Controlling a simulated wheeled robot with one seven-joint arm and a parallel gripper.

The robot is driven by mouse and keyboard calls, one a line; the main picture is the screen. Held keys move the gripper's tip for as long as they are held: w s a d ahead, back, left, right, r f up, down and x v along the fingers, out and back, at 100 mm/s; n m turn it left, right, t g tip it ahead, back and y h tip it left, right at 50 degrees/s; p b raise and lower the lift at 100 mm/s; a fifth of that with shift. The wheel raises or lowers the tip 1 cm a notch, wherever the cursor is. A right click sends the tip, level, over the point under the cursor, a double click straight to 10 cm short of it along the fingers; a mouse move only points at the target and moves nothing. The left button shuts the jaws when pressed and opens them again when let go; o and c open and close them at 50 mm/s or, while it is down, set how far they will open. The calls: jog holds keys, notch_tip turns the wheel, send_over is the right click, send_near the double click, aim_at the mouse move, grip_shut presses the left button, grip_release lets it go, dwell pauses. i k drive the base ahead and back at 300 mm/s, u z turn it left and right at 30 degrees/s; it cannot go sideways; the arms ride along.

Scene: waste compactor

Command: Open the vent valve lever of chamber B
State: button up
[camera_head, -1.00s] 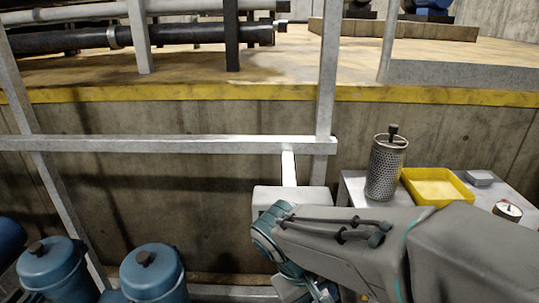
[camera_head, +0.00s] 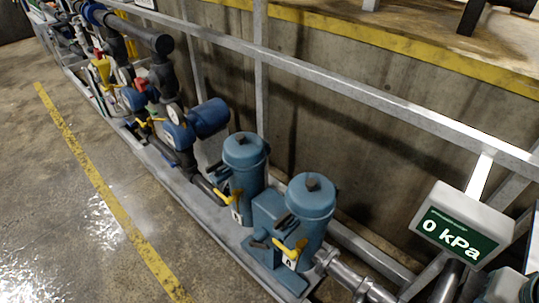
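Two blue-green lidded chambers stand side by side on the grey skid. The nearer chamber (camera_head: 311,205) has a yellow lever (camera_head: 291,249) low on its front, above a small tag that seems to read A. The farther chamber (camera_head: 245,160), to its left, has a similar yellow lever (camera_head: 224,196) low on its front. The tag under that lever is too small to read. I cannot tell the exact angle of either lever. My gripper is out of view, so its state is hidden.
A display box (camera_head: 463,225) reading "0 kPa" stands at the right. A grey rail (camera_head: 370,98) runs behind the chambers, before a concrete wall. Blue pumps (camera_head: 209,117) and dark pipes continue left. The floor left of the yellow line (camera_head: 100,187) is clear.

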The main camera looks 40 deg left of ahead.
aim_at(228, 200)
jog(key=u, duration=2.2)
jog(key=k, duration=0.25)
jog(key=u, duration=0.8)
jog(key=i, duration=1.2)
jog(key=z, duration=0.2)
